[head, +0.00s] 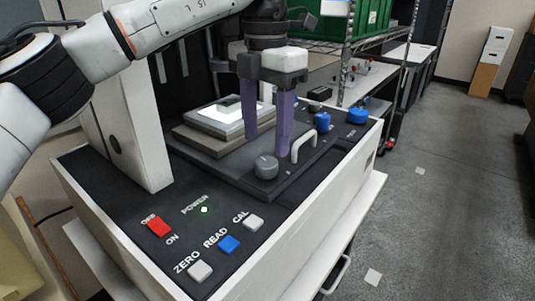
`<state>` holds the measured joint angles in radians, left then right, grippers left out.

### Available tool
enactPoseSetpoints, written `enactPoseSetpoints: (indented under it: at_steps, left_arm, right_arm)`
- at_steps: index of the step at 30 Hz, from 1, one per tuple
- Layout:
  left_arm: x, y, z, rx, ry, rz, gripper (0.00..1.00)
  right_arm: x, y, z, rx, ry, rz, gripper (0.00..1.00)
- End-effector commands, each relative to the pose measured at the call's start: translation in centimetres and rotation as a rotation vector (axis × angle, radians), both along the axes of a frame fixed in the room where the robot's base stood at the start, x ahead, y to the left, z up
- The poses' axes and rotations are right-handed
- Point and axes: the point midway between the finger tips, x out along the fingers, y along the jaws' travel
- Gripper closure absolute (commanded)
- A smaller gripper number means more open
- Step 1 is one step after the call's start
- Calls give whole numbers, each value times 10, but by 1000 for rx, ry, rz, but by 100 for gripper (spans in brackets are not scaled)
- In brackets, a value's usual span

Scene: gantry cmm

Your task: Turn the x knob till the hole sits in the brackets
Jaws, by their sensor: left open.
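My left gripper (267,147) is open, its two purple fingers pointing down above the machine's dark deck. A grey round knob (266,167) sits just below and near the fingertips, with no visible contact. Two blue knobs, a nearer one (322,121) and a farther one (357,116), stand toward the far right end of the deck. I cannot read which is the x knob. A grey stage (200,125) with a bright white top lies behind the fingers. The hole and brackets cannot be made out at this size. My right gripper is out of view.
A pale curved handle (304,142) stands just right of the fingers. The front panel has a red power switch (158,227), a white ZERO button (200,271), a blue READ button (229,244) and a white CAL button (253,222). A white column (130,130) rises at left.

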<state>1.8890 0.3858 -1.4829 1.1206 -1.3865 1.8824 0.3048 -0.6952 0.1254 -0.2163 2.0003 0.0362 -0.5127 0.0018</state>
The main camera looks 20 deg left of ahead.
Motion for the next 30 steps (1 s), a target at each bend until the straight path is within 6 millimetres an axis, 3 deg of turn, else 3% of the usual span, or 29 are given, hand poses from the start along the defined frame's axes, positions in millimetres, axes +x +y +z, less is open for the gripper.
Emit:
enactPoseSetpoints:
  at_steps: [3, 9, 20, 27, 30]
  left_arm:
    - [0, 0, -23, 1, 2, -1, 48]
    - [0, 0, -44, 0, 1, 0, 48]
    - [0, 0, -49, 1, 0, 0, 48]
    - [0, 0, -49, 0, 0, 0, 88]
    - [0, 0, -48, 0, 0, -2, 89]
  right_arm:
    - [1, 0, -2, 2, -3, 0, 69]
    - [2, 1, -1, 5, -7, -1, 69]
    - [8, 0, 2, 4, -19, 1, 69]
    - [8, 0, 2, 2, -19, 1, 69]
    - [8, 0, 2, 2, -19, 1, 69]
